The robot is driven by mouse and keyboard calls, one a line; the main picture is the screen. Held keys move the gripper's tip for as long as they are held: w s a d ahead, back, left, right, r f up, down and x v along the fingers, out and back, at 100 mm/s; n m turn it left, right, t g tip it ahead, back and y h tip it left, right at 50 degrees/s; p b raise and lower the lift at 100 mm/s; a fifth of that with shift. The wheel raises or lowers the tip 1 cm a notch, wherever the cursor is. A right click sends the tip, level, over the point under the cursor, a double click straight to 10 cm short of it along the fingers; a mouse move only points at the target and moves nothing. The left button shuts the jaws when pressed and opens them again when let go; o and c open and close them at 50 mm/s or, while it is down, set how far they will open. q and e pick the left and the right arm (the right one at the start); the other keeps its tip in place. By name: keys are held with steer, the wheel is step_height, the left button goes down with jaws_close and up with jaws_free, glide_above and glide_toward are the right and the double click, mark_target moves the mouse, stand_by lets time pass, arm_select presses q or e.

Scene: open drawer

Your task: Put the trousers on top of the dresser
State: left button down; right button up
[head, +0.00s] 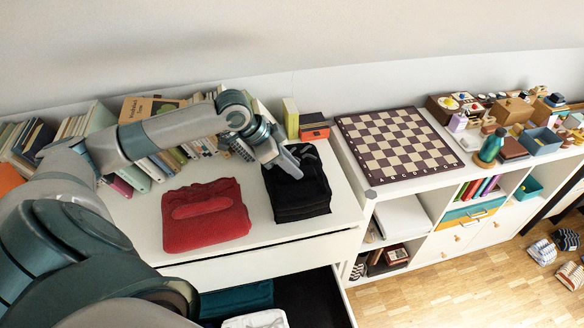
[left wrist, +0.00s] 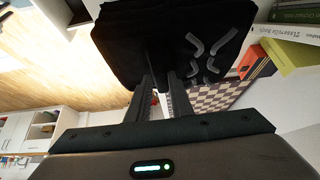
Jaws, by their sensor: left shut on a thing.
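The folded black garment with grey stripes, which I take as the trousers (head: 302,198), is at the right end of the white dresser (head: 340,215) top. It also shows in the left wrist view (left wrist: 150,55), filling the upper middle. My left gripper (head: 292,168) reaches over from the left and is shut on the garment's upper part; its two fingers (left wrist: 163,88) meet the cloth in the left wrist view. I cannot tell whether the garment rests on the top or hangs just above it. My right gripper is in neither view.
A folded red garment (head: 206,228) lies left of the black one. Books (head: 150,165) line the wall behind. An open drawer (head: 338,300) below holds teal (head: 238,298) and white (head: 256,320) cloth. A chessboard (head: 395,145) lies on the shelf unit to the right.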

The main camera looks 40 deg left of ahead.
arm_select(q)
steer(key=shift+f, duration=0.8)
steer(key=c, duration=1.6)
jaws_free()
steer(key=shift+f, duration=0.1)
steer(key=shift+o, duration=0.2)
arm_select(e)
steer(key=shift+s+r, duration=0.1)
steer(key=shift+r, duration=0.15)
